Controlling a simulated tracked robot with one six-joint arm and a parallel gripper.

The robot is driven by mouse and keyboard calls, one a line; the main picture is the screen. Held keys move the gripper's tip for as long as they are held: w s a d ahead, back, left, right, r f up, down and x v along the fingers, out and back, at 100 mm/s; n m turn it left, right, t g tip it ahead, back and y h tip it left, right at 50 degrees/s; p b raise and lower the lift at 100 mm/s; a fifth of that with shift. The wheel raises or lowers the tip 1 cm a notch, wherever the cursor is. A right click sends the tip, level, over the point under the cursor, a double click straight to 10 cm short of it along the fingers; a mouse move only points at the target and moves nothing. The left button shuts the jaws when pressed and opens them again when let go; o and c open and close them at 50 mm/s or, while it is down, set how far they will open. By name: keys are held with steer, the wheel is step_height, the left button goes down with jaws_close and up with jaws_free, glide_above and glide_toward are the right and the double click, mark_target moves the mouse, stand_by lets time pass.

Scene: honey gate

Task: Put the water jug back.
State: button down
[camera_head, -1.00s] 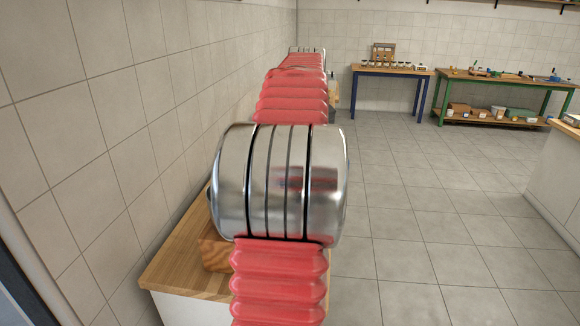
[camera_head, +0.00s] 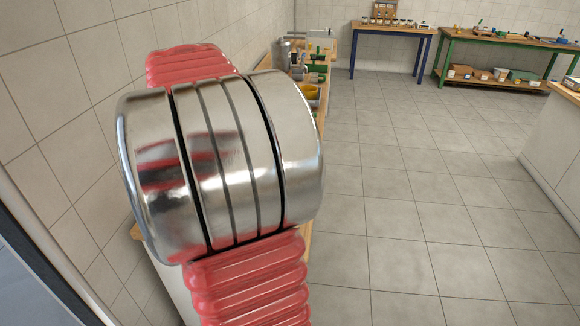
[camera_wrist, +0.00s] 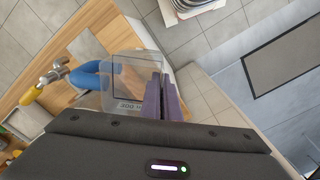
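The water jug (camera_wrist: 119,76) is a clear, see-through container in the wrist view, with a small dark-lettered label low on it. My gripper (camera_wrist: 163,85) has two purple fingers close together at the jug's right side; they appear shut on it. The part between the fingers is hidden. The jug lines up with the gripper while the counter behind runs at a slant. A curved blue piece (camera_wrist: 88,77) shows beside and through the jug; I cannot tell whether it belongs to it. In the head view, my own arm hides the gripper and jug.
A metal fitting with a yellow handle (camera_wrist: 31,95) is left of the jug in the wrist view. A wooden counter (camera_head: 317,140) along the left wall carries a yellow container (camera_head: 312,92) and a metal pot (camera_head: 282,54). The tiled floor (camera_head: 410,170) on the right is clear.

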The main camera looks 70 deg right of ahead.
steer(key=w+a+f+n, duration=0.2)
steer(key=w+a+f, duration=0.2)
steer(key=w+a, duration=0.3)
steer(key=w+a+f+n, duration=0.2)
steer(key=w+a+f, duration=0.2)
steer(key=w+a, duration=0.4)
steer(key=w+a+f+n, duration=0.1)
steer(key=w+a+f, duration=0.3)
steer(key=a, duration=1.3)
steer(key=w, duration=0.3)
steer(key=shift+w+a+n, duration=0.25)
steer(key=shift+a+n, duration=0.05)
steer(key=shift+n, duration=0.1)
steer(key=shift+s+f, duration=0.1)
